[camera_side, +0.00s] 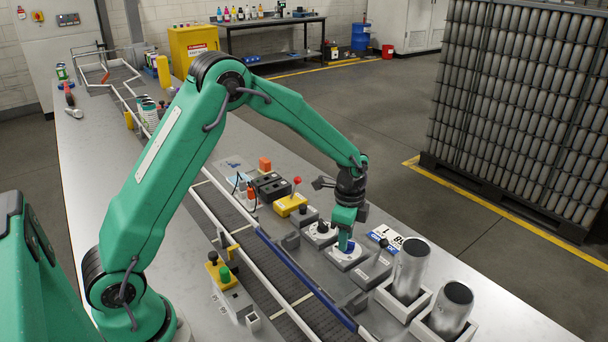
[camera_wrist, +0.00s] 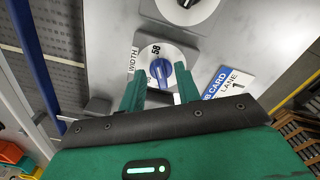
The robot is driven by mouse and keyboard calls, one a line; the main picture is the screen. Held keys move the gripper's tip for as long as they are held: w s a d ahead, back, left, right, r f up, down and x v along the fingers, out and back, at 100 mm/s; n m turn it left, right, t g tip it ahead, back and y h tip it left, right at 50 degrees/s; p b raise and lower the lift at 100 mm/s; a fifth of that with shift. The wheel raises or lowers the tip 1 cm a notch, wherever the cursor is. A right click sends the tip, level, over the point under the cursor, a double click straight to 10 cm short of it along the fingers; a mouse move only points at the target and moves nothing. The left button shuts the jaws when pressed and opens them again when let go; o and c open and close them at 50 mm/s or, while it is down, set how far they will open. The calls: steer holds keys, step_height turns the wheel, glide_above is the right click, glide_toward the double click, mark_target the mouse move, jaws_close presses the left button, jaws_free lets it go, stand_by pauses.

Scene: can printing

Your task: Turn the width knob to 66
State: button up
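The width knob (camera_wrist: 160,70) is blue and sits on a round white dial beside a "WIDTH" label. A number on the dial seems to read 58, turned on its side. In the side view the blue knob (camera_side: 347,248) shows just under my gripper (camera_side: 345,236). In the wrist view my gripper (camera_wrist: 161,88) is open, with one green finger on each side of the knob's near end. I cannot tell whether the fingers touch it.
Another dial (camera_wrist: 187,5) lies just beyond the width dial. A job card (camera_wrist: 230,82) reading "LANE 1" lies to the right. In the side view, two metal cans (camera_side: 410,270) stand in holders nearby, and the railed conveyor (camera_side: 240,215) runs to the left.

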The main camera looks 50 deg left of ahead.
steer(key=shift+f, duration=0.35)
steer(key=shift+c, duration=0.2)
jaws_close()
